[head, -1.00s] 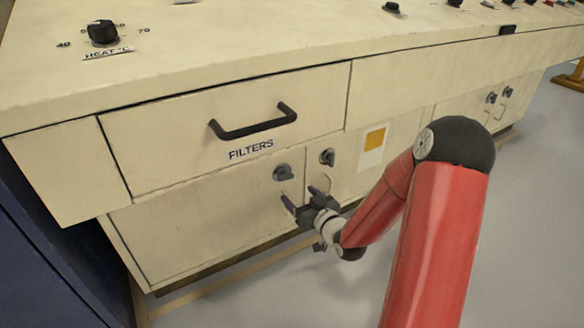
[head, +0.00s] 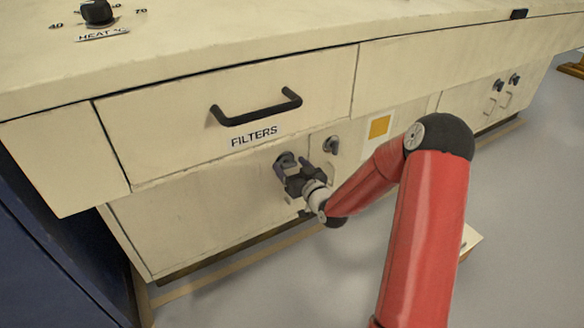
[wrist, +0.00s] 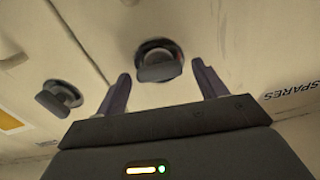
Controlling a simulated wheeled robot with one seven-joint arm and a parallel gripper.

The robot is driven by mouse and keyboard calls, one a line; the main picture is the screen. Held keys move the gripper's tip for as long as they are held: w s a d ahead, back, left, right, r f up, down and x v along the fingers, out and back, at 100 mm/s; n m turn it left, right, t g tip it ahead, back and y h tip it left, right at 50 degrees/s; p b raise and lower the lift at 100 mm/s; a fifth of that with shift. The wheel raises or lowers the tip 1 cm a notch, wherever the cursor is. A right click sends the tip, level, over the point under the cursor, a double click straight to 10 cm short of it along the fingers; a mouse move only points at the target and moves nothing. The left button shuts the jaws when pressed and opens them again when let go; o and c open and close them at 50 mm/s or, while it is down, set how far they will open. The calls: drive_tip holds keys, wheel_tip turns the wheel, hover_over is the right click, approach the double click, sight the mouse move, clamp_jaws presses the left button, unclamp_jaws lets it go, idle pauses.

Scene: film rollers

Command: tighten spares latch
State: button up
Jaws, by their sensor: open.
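The spares latch, a dark grey turn knob on a round base, is on the cream lower door under the FILTERS drawer. It shows in the head view (head: 284,159), partly covered by my gripper, and in the wrist view (wrist: 157,64), with the SPARES label (wrist: 292,88) to its right. My gripper (head: 291,167) is open in front of it. In the wrist view my two fingers (wrist: 161,72) stand apart on either side of the knob, with gaps to it. Whether they touch the door is unclear.
A second similar latch (head: 331,146) sits close by on the adjoining door, near a yellow square (head: 379,127). The FILTERS drawer (head: 170,125) with its black handle (head: 256,108) is above. A dark blue unit (head: 45,255) stands at left; grey floor is open at right.

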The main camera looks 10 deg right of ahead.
drive_tip(key=c, duration=1)
drive_tip(key=shift+m, duration=0.3)
drive_tip(key=m, duration=0.3)
drive_tip(key=shift+d+m, duration=0.1)
drive_tip(key=shift+m, duration=0.2)
drive_tip(key=m, duration=0.3)
drive_tip(key=shift+d+m, duration=0.1)
drive_tip(key=shift+m, duration=0.2)
drive_tip(key=m+p, duration=0.1)
drive_tip(key=m, duration=0.3)
drive_tip(key=shift+f, duration=0.1)
drive_tip(key=shift+f+m+p, duration=0.15)
drive_tip(key=shift+m+p, duration=0.2)
drive_tip(key=shift+m, duration=1.75)
